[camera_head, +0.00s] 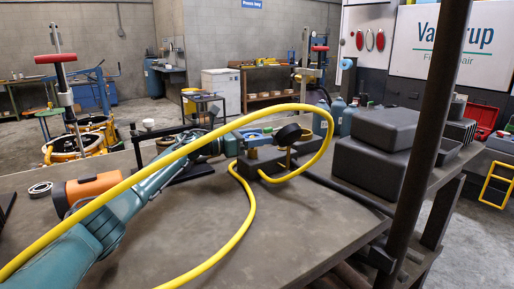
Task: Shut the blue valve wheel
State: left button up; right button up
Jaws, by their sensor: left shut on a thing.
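My left arm reaches in from the lower left across the workbench. Its gripper (240,143) is at the bench's middle, small and partly hidden by a yellow hose. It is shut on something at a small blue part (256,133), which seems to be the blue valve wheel. The wheel is mostly hidden, so its turn position cannot be told. Right of it, a black round knob (287,134) stands on a brass-coloured stem above grey blocks (262,163). My right gripper is out of view.
A yellow hose (325,140) arches over my arm and loops down by the blocks. An orange cylinder (95,187) and a ring-shaped bearing (40,189) lie at left. Dark grey cases (375,165) stand at right, behind a dark upright post (425,130).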

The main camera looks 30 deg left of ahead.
pick_arm(q)
jog(key=o, duration=0.6)
jog(key=shift+c, duration=0.2)
jog(key=o, duration=0.4)
jog(key=shift+o, duration=0.2)
jog(key=shift+r+p, duration=0.1)
jog(key=shift+p, duration=0.2)
jog(key=n+t+y+p, duration=0.1)
jog(key=y+p, duration=0.1)
jog(key=p, duration=0.1)
jog(key=n+t+y+p, duration=0.1)
jog(key=p, duration=0.3)
jog(key=n+t+y+p, duration=0.1)
jog(key=n+y+p, duration=0.1)
jog(key=p, duration=0.1)
jog(key=shift+w+r+y+p, duration=0.1)
jog(key=shift+r+y+p, duration=0.2)
jog(key=shift+p, duration=0.1)
jog(key=shift+s+a+f+t+b, duration=0.3)
jog(key=shift+s+a+f+b, duration=0.25)
jog(key=shift+s, duration=0.15)
jog(key=b+v, duration=0.3)
jog(key=v, duration=0.8)
jog(key=shift+s+r, duration=0.3)
